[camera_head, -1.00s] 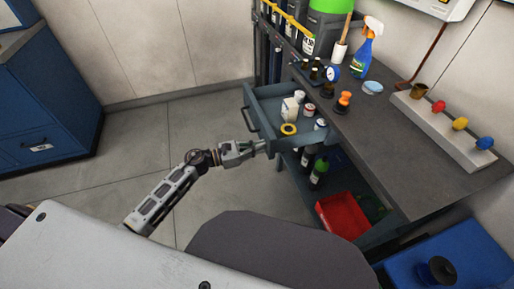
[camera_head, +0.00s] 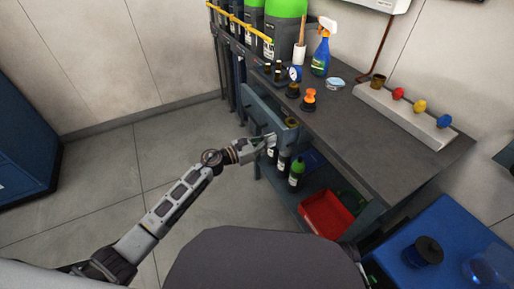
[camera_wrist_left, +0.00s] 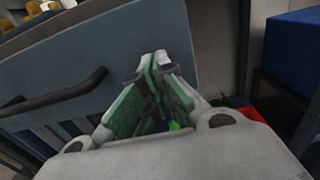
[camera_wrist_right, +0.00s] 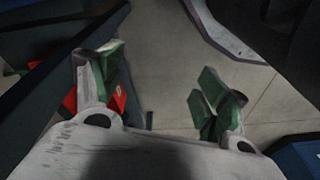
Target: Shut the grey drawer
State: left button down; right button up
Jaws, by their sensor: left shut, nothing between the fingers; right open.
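The grey drawer (camera_head: 262,108) sits under the workbench top in the head view, drawn out only a little, with part of a yellow ring (camera_head: 291,122) showing inside. In the left wrist view the drawer front (camera_wrist_left: 130,50) fills much of the picture, with its dark handle (camera_wrist_left: 50,95) at left. My left gripper (camera_head: 268,141) is shut and empty at the lower right part of the drawer front; its fingertips show in the left wrist view (camera_wrist_left: 153,62), at or very near the panel. My right gripper (camera_wrist_right: 160,75) is open and empty, outside the head view.
The bench top (camera_head: 370,125) carries a spray bottle (camera_head: 321,55) and a row of coloured knobs (camera_head: 419,106). Below the drawer stand bottles (camera_head: 296,172) and a red bin (camera_head: 326,214). A blue table (camera_head: 445,245) is at right. The floor at left is clear.

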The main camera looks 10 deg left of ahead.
aim_at(285, 134)
pick_arm(q)
jog(key=b+x, duration=0.1)
jog(key=x, duration=0.5)
jog(key=shift+w+d+f, duration=0.1)
jog(key=shift+w+d, duration=0.05)
jog(key=shift+w, duration=0.05)
jog(key=shift+d+b, duration=0.1)
jog(key=shift+b, duration=0.2)
pick_arm(e)
jog(key=shift+w+a+r, duration=0.1)
jog(key=shift+a+r, duration=0.1)
jog(key=shift+r, duration=0.45)
jog(key=shift+w+a+r, duration=0.1)
jog(key=shift+a+r, duration=0.1)
jog(key=shift+r, duration=0.4)
pick_arm(q)
jog(key=shift+r, duration=0.25)
jog(key=shift+w, duration=0.1)
pick_arm(e)
jog(key=shift+f, duration=0.1)
